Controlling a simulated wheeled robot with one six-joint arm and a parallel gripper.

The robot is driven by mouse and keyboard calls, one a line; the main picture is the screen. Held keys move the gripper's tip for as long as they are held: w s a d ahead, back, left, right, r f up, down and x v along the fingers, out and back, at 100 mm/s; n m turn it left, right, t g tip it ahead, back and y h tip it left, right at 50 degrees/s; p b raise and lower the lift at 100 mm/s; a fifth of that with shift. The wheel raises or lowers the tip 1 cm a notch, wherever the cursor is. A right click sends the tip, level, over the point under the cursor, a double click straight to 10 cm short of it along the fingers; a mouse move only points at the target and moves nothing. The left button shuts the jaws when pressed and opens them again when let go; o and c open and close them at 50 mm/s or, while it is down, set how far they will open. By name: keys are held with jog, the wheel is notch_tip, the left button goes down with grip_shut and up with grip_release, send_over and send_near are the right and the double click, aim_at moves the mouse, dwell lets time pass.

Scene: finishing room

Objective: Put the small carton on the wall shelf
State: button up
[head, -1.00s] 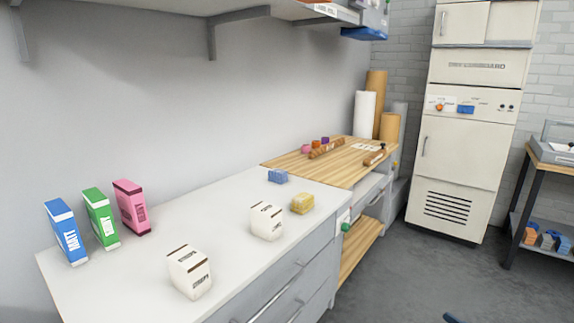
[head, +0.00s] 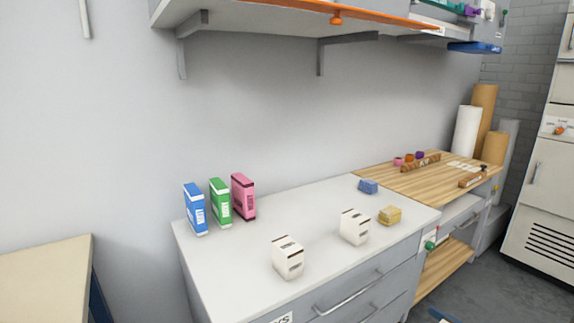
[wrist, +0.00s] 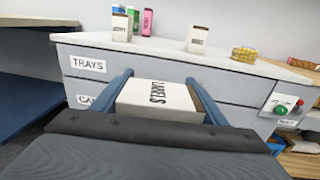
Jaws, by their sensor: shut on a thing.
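In the wrist view my gripper (wrist: 157,84) is shut on a small white carton (wrist: 156,99) marked LABELS, with a blue finger on each side of it. The carton is held in front of the grey drawers, below the counter top. The wall shelf (head: 270,17) runs along the top of the head view. I see its underside, grey brackets and an orange front edge; most of its top is out of view. Only a small blue and white bit shows at the bottom edge of the head view, and I cannot tell what it is.
A pale table (head: 45,275) stands left.

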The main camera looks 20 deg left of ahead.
jog(key=w+a+r+p, duration=0.1)
jog(key=w+a+r, duration=0.2)
jog(key=a+r, duration=0.9)
jog(key=w+a+r+p, duration=0.1)
jog(key=a+r, duration=1.1)
jog(key=r, duration=3.9)
jog(key=w+a+r+m+t+h+p, duration=0.1)
jog(key=w+a+r, duration=0.5)
jog(key=r, duration=2.6)
jog(key=a, duration=0.6)
jog(key=shift+a+r, duration=0.2)
jog(key=shift+r, duration=0.1)
jog(key=shift+w, duration=0.1)
